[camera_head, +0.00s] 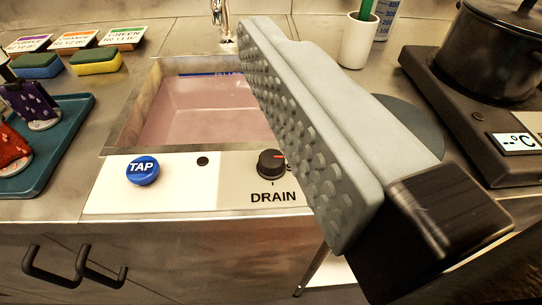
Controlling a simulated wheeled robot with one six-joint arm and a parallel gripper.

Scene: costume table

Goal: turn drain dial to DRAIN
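The drain dial (271,162) is a round black knob on the white panel (107,193) at the front of the sink. Its red mark lies to the right, toward a label starting with "S" that is mostly hidden. The word DRAIN (273,197) is printed below the dial, with a small tick between. One finger of my gripper (312,125) shows, large and grey with a studded pad, crossing in front of and right of the dial. It appears apart from the dial. The pad is bare, with nothing against it; the other finger is out of view.
A blue TAP button (142,170) sits left on the panel. The sink (200,105) looks pinkish inside. A teal tray (60,140) and sponges (97,61) are at left. A white cup (358,42) and a dark pot on a hotplate (478,120) are at right. Drawer handles (75,268) protrude below.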

